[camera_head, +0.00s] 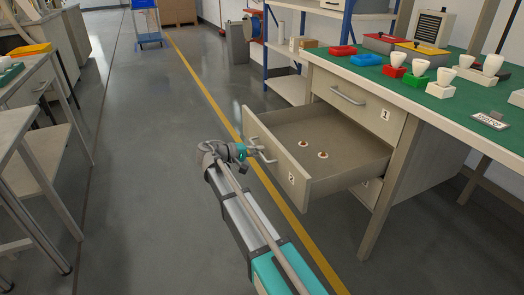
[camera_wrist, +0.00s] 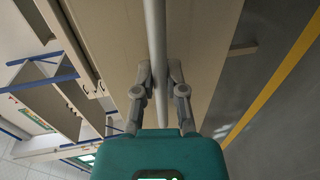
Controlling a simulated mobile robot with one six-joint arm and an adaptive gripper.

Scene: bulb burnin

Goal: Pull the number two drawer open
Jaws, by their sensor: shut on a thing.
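The number two drawer (camera_head: 282,165) stands well out from the cabinet under the green-topped bench, in the head view. Its front carries a label that looks like a 2. Two small round pale-and-brown things (camera_head: 322,155) lie on its floor. My gripper (camera_head: 256,154) is at the drawer's front, shut on its handle. In the wrist view the two fingers (camera_wrist: 159,75) sit on either side of the grey handle bar (camera_wrist: 155,28). The exact finger contact is partly hidden in the head view.
The number one drawer (camera_head: 352,103) above is shut. White bulbs in coloured holders (camera_head: 418,75) stand on the green bench top (camera_head: 450,105). The floor (camera_head: 150,150) left of the drawer is clear, with a yellow line. A white table (camera_head: 25,110) stands at the left.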

